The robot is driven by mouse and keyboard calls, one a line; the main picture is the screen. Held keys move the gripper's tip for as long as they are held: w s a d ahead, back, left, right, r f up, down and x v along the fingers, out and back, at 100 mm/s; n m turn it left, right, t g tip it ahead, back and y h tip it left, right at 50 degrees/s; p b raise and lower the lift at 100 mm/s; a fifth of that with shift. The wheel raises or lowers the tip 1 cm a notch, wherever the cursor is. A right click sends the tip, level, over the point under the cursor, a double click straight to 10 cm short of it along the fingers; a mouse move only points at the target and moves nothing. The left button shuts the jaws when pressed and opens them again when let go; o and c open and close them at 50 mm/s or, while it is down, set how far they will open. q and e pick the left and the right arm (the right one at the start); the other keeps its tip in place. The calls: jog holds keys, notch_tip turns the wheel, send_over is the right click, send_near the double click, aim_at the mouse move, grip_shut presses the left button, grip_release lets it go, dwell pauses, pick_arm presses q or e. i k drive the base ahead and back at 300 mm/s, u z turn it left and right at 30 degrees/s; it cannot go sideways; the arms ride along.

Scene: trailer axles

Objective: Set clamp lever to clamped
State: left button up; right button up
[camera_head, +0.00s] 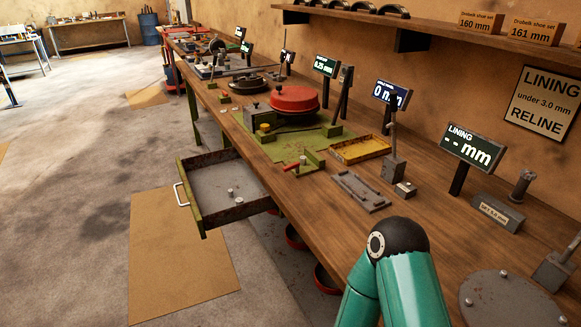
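A small lever with a red handle (292,167) sits on a green bracket (310,160) at the front edge of the bench. It may be the clamp lever, but no label shows this. Its handle points toward the front left, and I cannot tell whether it is clamped. A green fixture plate (275,140) behind it carries a red round drum (295,100). A teal link of one of my arms rises at the bottom right, over the near bench. Neither gripper is in view.
An open drawer (183,198) with small metal parts juts out from the bench (345,220). A yellow tray (360,149), a grey slotted block (360,191) and several display posts stand on the bench. A shelf (440,22) overhangs the back.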

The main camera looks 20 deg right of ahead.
aim_at(295, 165)
jog(key=u, duration=0.05)
jog(key=i, duration=1)
jog(key=z, duration=0.05)
